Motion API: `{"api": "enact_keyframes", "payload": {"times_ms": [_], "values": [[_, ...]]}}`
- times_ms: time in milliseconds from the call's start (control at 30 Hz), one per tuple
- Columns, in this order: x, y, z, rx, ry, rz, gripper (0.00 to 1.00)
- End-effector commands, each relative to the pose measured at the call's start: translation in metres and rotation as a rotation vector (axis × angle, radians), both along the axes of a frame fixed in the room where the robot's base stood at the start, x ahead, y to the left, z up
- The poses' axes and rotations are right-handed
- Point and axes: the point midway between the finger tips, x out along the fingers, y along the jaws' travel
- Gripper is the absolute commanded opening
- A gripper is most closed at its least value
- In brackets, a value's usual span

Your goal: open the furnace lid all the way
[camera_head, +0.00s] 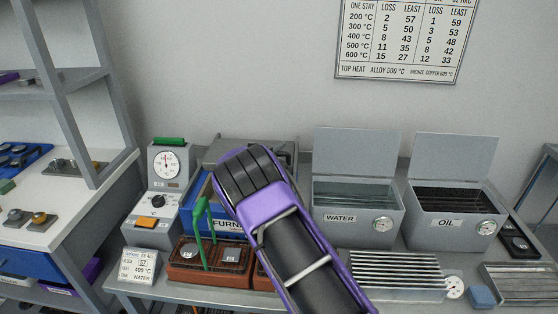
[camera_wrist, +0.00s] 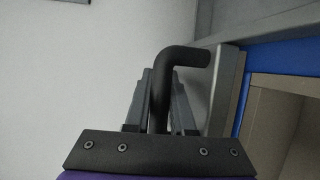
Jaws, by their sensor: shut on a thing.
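The furnace (camera_head: 229,225) is a blue box with a partly covered "FURN" label, at the middle left of the bench in the head view. Its grey lid (camera_head: 228,147) shows above it, largely behind my purple arm. In the wrist view a black bent handle (camera_wrist: 185,56) joins the grey lid edge (camera_wrist: 226,88). My gripper (camera_wrist: 160,92) is shut on the handle, one finger on each side of it. Beside the lid edge are the furnace's blue rim and pale beige inside, so the lid is at least partly raised. The exact angle is unclear. In the head view my arm hides the gripper and handle.
A grey water tank (camera_head: 350,221) and an oil tank (camera_head: 448,231), both with raised lids, stand right of the furnace. A brown tray (camera_head: 200,280) with green-handled tongs (camera_head: 199,222) lies in front. The wall behind is bare above the furnace.

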Motion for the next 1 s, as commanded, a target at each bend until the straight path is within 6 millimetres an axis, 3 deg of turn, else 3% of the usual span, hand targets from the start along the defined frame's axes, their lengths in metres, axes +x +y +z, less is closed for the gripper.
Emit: {"api": "enact_keyframes", "payload": {"times_ms": [400, 433, 500, 833, 1000], "values": [[0.004, 0.001, 0.000, 0.001, 0.001, 0.002, 0.00], [0.004, 0.001, 0.000, 0.001, 0.001, 0.002, 0.26], [0.004, 0.001, 0.000, 0.001, 0.001, 0.002, 0.35], [0.001, 0.003, 0.001, 0.000, 0.001, 0.002, 0.35], [-0.019, 0.012, 0.006, -0.001, 0.001, 0.003, 0.35]]}}
